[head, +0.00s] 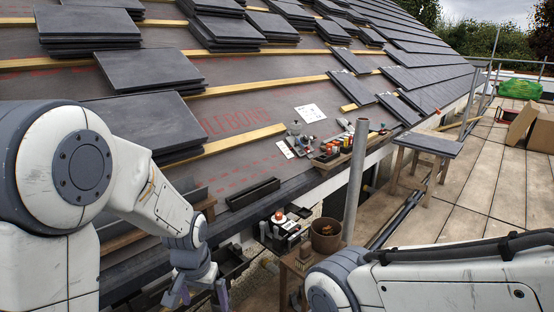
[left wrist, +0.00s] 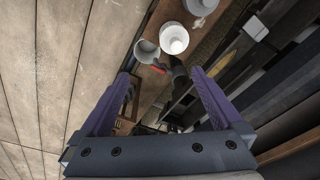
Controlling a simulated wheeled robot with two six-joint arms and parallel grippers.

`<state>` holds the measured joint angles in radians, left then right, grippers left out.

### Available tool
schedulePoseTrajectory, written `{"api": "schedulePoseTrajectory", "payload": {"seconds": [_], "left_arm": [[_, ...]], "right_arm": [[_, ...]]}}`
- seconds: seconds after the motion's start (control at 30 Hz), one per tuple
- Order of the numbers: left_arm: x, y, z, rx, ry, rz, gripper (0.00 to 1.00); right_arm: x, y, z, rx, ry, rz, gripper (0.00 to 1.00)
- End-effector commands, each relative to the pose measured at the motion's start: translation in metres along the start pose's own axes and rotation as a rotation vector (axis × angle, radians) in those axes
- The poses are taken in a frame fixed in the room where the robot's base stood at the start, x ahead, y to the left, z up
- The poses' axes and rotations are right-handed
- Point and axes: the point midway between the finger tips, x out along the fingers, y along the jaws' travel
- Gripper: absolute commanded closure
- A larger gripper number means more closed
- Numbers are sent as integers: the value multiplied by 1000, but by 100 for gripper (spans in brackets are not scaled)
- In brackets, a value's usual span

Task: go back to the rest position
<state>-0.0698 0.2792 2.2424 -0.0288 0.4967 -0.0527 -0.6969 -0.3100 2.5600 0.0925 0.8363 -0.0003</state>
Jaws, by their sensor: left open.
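My left gripper (head: 196,292) hangs low at the bottom of the head view, left of the middle, with its purple fingers pointing down. In the left wrist view the left gripper (left wrist: 160,73) is open, its two purple fingers well apart, and nothing is held between them. Beyond the fingertips are a white round container (left wrist: 174,38) and a grey cup (left wrist: 147,51) on a wooden surface. Only my right arm (head: 430,285) shows at the lower right of the head view; its gripper is out of the picture.
Stacks of dark slates (head: 150,70) lie on the battened roof. A scaffold pole (head: 356,180) stands near the middle. A wooden stand with a brown pot (head: 325,236) is right of my left gripper. A slate-topped trestle (head: 428,143) stands on the scaffold boards (head: 480,200), which have clear room.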

Motion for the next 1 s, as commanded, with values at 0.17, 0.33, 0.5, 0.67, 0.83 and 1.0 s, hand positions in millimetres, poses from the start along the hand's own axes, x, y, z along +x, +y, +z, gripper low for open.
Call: {"api": "schedulePoseTrajectory", "payload": {"seconds": [0.17,0.33,0.5,0.67,0.83,1.0], "left_arm": [[-17,-7,35,-73,54,-1,0],[-27,-10,64,-130,97,-3,0],[-40,12,76,-80,96,16,0],[-56,44,86,22,68,43,0],[-75,76,103,139,34,71,0],[-94,106,126,265,-4,98,0]], "right_arm": [[0,0,0,0,0,0,100],[0,0,0,0,0,0,100],[-4,0,0,0,0,0,100],[-8,0,0,0,0,0,100],[-12,-1,-1,0,0,0,100],[-17,-1,-1,0,0,0,100]]}}
